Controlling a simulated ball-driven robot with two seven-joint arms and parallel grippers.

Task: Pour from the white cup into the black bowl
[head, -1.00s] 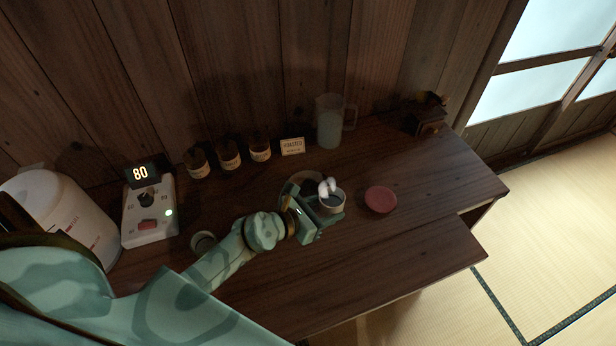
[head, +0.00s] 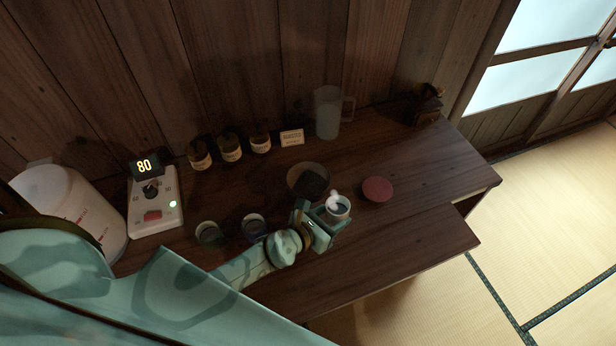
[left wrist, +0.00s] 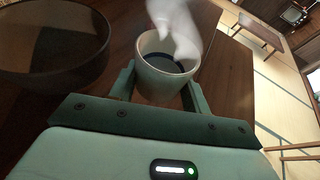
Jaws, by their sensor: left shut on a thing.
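The white cup (head: 337,208) is upright in my left gripper (head: 328,218), with dark liquid inside and white steam above it. The left wrist view shows the cup (left wrist: 160,80) between the two fingers of the gripper (left wrist: 160,92), which is shut on it. The black bowl (head: 308,181) stands on the table just behind and left of the cup. Its dark rim and wall (left wrist: 88,75) show at the left of the left wrist view, apart from the cup. My right gripper is in neither view.
Two small cups (head: 209,234) (head: 254,226) stand left of my gripper. A glass pitcher (head: 327,113), a sign (head: 291,138) and several jars (head: 230,148) line the back. A control box (head: 153,205) reads 80.

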